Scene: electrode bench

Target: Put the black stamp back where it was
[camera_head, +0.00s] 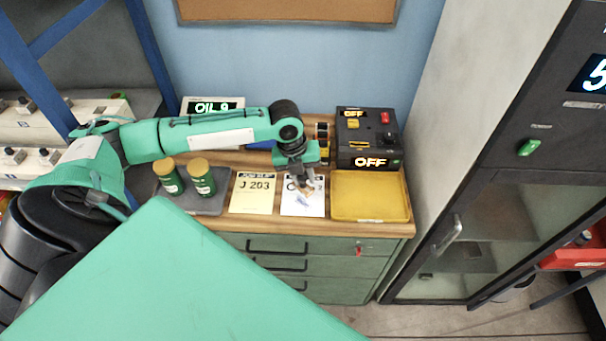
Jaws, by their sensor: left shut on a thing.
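My left gripper (304,183) points down over the white card (290,207) on the wooden bench top. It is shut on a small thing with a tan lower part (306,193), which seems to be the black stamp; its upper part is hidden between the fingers. A bluish patch shows on the card just below it. I cannot tell whether the held thing touches the card. My right gripper is not in view.
A yellow card "J 203" (253,193) lies left of the white card, and a yellow tray (370,196) right of it. Two green jars (202,178) stand on a grey mat (212,204). A black box reading "OFF" (368,138) and a display (213,106) stand behind.

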